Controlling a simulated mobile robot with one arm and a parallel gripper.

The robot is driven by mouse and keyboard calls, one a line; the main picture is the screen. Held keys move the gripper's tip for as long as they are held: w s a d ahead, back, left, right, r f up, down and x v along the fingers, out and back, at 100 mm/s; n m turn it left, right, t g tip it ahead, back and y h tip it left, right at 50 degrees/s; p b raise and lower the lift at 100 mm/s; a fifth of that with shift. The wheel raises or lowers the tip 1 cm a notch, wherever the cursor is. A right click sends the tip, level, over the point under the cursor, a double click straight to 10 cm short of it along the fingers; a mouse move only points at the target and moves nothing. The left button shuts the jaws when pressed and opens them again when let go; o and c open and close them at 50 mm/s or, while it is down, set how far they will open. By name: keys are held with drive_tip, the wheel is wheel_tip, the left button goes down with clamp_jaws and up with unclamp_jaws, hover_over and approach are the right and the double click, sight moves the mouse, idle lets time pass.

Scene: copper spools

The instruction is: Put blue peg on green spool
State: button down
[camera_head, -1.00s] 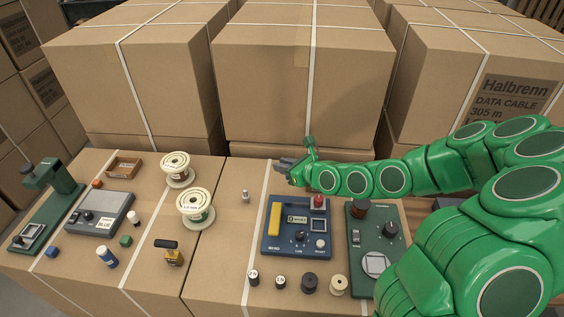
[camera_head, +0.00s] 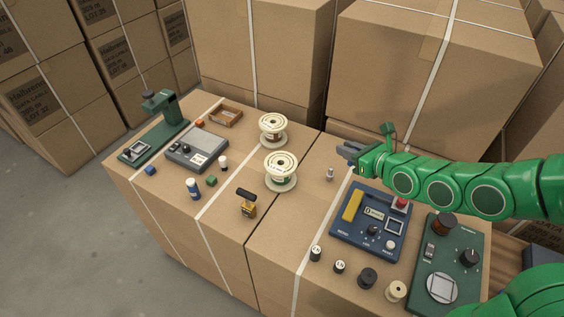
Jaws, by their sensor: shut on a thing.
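My gripper (camera_head: 352,153) is at the end of the green arm, pointing left above the boxes. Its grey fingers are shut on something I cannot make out. Two pale spools stand upright to its left, a rear spool (camera_head: 273,129) and a front spool (camera_head: 281,170). The front spool's lower flange looks faintly greenish, but I cannot tell for sure which is the green one. Both are apart from my gripper. I cannot identify a blue peg; a blue cylinder with a white top (camera_head: 193,189) stands at the left and a blue cube (camera_head: 151,170) lies beyond it.
A blue panel (camera_head: 370,222) and a green panel (camera_head: 449,262) sit at the right. A small pale peg (camera_head: 330,174) stands below my gripper. Tall cartons stand behind.

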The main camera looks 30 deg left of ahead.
drive_tip(key=s+a+r+n+g+y, duration=0.1)
drive_tip(key=s+a+r+n+g, duration=0.35)
drive_tip(key=s+a, duration=0.75)
hover_over(276, 160)
drive_tip(key=shift+g, duration=0.25)
drive_tip(key=f, duration=0.5)
drive_tip(key=s+f, duration=0.1)
drive_tip(key=f, duration=0.2)
drive_tip(key=shift+d, duration=0.4)
drive_tip(key=shift+w+a+f, duration=0.2)
drive_tip(key=shift+w+f, duration=0.05)
drive_tip(key=shift+f, duration=0.15)
drive_tip(key=shift+w+a+f, duration=0.15)
drive_tip(key=shift+w+f, duration=0.05)
drive_tip(key=shift+f, duration=1.5)
drive_tip(key=shift+f, duration=0.15)
drive_tip(key=c, duration=1)
unclamp_jaws()
drive_tip(key=shift+c, duration=0.2)
